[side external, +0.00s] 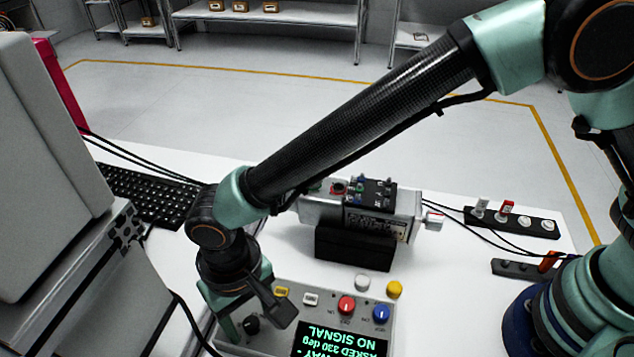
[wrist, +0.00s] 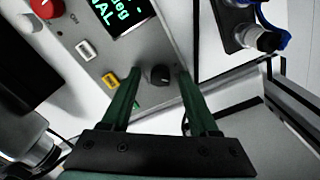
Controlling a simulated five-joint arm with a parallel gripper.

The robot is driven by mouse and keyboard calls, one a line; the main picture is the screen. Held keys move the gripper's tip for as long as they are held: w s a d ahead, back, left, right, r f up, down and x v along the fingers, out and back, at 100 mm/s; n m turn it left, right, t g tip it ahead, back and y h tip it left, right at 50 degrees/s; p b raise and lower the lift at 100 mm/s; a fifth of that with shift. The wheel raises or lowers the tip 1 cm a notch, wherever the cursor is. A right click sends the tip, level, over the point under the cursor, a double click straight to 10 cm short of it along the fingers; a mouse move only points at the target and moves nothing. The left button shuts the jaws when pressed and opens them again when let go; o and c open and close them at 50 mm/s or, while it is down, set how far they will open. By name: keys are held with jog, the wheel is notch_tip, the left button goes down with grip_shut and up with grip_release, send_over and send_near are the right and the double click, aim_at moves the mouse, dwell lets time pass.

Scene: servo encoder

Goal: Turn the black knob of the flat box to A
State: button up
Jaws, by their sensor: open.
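The flat box (side external: 225,347) is a grey panel lying on the white table, and it fills the top of the wrist view (wrist: 177,40). Its black knob (side external: 251,324) sits near one end and shows clearly in the wrist view (wrist: 160,75). My gripper (side external: 257,318) is open above the box, with one finger on each side of the black knob. In the wrist view my gripper (wrist: 157,84) shows gaps between its fingers and the knob. The letters around the knob, including A, are not readable, and its pointing direction is unclear.
The box also carries a red knob (side external: 346,305), a blue knob (side external: 381,313), a yellow switch (side external: 281,292) and a lit screen (side external: 340,340) reading NO SIGNAL. Behind it stands a device on a black stand (side external: 354,247). A keyboard (side external: 140,193) and cables lie around.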

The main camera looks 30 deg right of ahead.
grip_shut()
jog(key=shift+n, duration=0.3)
jog(key=n, duration=0.4)
jog(key=shift+r+n, duration=0.1)
jog(key=shift+n, duration=1.9)
grip_release()
